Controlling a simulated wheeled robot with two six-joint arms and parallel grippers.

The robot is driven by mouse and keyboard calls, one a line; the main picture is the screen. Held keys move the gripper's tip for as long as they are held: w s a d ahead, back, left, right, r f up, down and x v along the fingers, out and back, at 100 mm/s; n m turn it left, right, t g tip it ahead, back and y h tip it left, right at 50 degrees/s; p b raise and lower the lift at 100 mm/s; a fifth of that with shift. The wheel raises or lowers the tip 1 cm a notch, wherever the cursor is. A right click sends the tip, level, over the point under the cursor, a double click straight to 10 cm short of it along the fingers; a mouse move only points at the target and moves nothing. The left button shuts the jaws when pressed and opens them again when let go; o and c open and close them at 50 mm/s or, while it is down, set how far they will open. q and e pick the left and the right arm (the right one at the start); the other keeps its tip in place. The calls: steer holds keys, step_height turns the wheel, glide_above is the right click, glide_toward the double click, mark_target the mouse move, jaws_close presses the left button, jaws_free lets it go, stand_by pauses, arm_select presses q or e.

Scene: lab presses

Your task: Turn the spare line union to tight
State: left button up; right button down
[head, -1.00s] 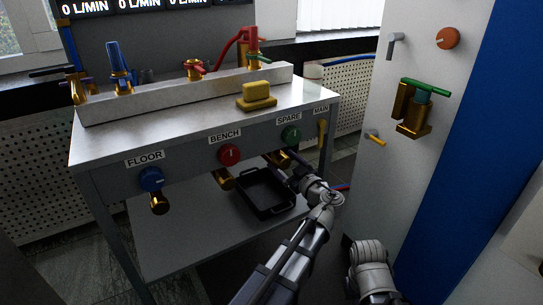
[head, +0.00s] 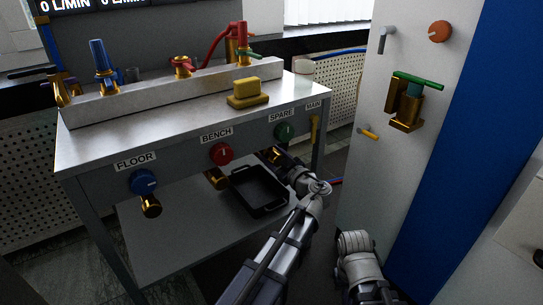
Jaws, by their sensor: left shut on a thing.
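The spare line union (head: 268,155) is a brass fitting under the green SPARE knob (head: 284,132) on the bench front. Only part of it shows, as my gripper covers the rest. My left gripper (head: 276,158) reaches in from below right and is shut on the union. The exact finger contact is dark and small. The union's marking or tightness cannot be read. Part of my right arm shows at the lower right, but its gripper is out of view.
A black tray (head: 259,190) sits below the bench top, close to my left arm. Brass fittings hang under the red BENCH knob (head: 221,154) and the blue FLOOR knob (head: 144,181). A white panel (head: 365,185) stands right.

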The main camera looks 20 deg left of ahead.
arm_select(q)
jaws_close()
steer(key=m, duration=0.5)
steer(key=shift+m, duration=0.4)
steer(key=o, duration=1)
jaws_free()
steer(key=shift+d, duration=0.1)
